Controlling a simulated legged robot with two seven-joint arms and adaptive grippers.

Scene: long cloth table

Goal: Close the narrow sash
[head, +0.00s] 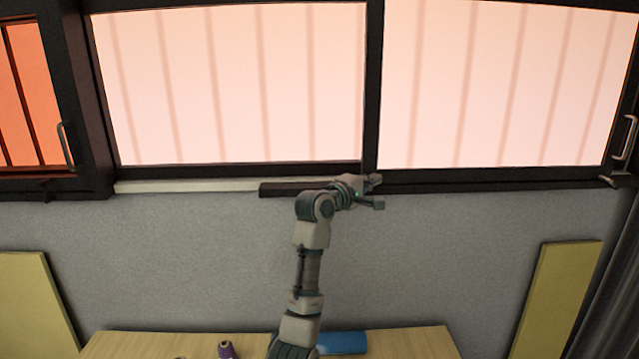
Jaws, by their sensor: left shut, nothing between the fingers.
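The window fills the top of the head view in dark frames. At the far left is a narrow dark-framed sash (85,100) with an upright handle (65,145) and a latch below; a deep orange pane shows there. I cannot tell how far this sash stands open. Two wide pale panes fill the middle and right, with a dark upright (372,90) between them. My left gripper (378,191) is shut and empty at the lower frame below that upright, far right of the narrow sash's handle. I cannot tell whether it touches the frame. My right gripper is out of view.
A second handle (629,137) is at the far right. A pale sill strip (185,187) runs under the middle pane. Below are a wooden table (140,345), a purple spool (226,349), a blue object (343,342), yellow boards (555,300) on both sides, and a dark curtain (610,300).

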